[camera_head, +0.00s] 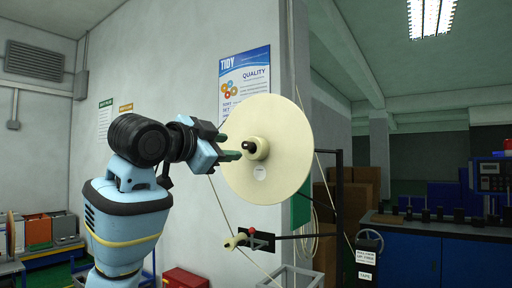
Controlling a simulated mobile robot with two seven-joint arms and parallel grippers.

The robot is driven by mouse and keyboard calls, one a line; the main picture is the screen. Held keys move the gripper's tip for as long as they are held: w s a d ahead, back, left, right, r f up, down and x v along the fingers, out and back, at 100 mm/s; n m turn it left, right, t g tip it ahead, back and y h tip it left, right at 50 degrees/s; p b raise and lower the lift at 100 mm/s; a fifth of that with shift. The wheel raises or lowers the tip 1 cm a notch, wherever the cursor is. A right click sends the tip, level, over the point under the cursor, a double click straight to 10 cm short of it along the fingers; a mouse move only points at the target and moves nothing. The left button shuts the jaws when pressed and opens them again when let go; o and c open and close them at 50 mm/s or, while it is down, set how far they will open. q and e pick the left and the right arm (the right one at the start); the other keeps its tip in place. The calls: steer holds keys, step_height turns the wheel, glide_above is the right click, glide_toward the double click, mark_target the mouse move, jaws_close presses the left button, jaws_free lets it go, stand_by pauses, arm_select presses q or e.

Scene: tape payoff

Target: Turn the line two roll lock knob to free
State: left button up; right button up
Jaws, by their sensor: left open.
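A large cream tape roll disc (285,150) stands upright in the middle of the view. At its centre is a cream hub (262,149) with a small dark lock knob (249,146) sticking out to the left. My left gripper (234,149) comes in from the left and is open, its dark green fingers pointing at the knob. The fingertips look close to the knob; I cannot tell whether they touch it. Which way the knob is set is too small to read. My right gripper is not in view.
Below the disc a small cream roller (236,241) and a red knob (252,231) sit on a black bracket (262,240). Tape strands run down past it. A blue workbench (405,260) stands at right, and cardboard boxes (350,195) behind. A wall corner is behind the disc.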

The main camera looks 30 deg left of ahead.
mark_target(244, 145)
arm_select(q)
steer(key=w, duration=0.7)
steer(key=shift+w+r, duration=0.1)
steer(key=shift+r, duration=0.2)
jaws_close()
stand_by(0.4)
